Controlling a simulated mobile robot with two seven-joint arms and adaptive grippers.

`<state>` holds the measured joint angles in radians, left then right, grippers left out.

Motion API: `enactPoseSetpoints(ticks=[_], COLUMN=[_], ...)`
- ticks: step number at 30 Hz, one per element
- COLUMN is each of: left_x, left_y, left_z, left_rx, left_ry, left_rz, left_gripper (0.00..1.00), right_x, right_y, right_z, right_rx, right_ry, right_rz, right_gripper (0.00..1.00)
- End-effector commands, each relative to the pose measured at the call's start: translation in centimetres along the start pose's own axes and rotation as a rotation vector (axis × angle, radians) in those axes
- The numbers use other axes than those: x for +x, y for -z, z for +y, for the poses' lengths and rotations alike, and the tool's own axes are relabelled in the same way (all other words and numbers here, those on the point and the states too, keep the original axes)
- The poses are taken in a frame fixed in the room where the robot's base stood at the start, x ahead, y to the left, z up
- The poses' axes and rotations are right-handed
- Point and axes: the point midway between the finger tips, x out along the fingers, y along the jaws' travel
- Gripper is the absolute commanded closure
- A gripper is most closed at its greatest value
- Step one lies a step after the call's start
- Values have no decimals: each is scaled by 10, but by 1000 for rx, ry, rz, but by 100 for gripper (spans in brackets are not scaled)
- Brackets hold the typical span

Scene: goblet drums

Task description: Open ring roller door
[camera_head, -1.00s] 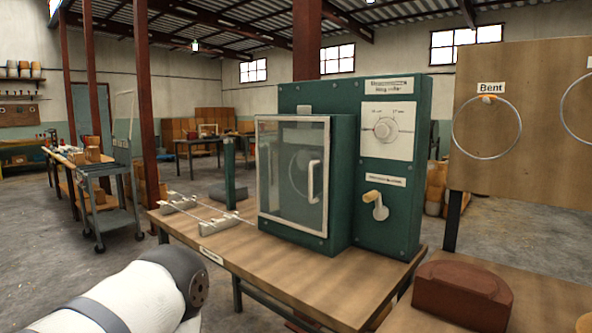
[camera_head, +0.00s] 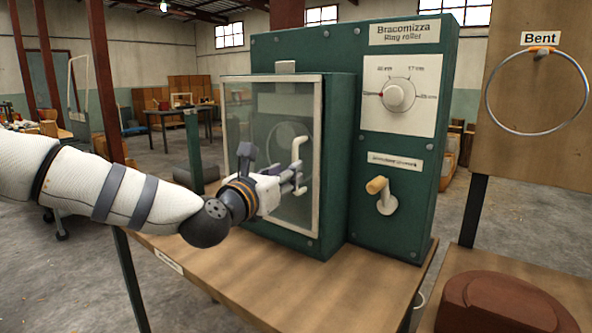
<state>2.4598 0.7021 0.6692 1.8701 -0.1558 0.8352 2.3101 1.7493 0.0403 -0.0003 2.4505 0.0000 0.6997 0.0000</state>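The green ring roller (camera_head: 340,55) stands on a wooden table. Its glazed door (camera_head: 262,108) has a pale frame and looks closed. The white vertical door handle (camera_head: 297,150) is on the right part of the door. My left gripper (camera_head: 299,178) is in front of the door with its fingers at the handle's lower part. The fingers and handle overlap, so I cannot tell whether they touch or grip it. My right gripper is not in view.
A red-brown block (camera_head: 505,303) sits at lower right. A ring (camera_head: 537,92) hangs on the "Bent" board. The table's front (camera_head: 300,285) is clear.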

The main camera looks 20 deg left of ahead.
Motion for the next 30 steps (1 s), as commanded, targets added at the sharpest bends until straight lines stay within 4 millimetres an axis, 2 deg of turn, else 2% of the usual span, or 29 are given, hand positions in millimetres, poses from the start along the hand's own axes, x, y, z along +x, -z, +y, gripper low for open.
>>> enactPoseSetpoints(ticks=[3,9,17,18,22,30], left_x=[29,54,57,57,57,57], left_y=[6,4,2,2,2,2], left_z=[0,-1,0,0,0,0], left_rx=[4,2,1,2,2,2], left_ry=[0,1,1,1,1,2], left_rz=[6,5,3,3,3,4], left_gripper=[69,69,69,71,100,100], right_x=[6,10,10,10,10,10], right_y=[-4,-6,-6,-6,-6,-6], right_z=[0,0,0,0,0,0], right_rx=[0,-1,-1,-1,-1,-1], right_ry=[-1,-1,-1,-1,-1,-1], right_rz=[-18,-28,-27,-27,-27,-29], right_gripper=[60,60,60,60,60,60])
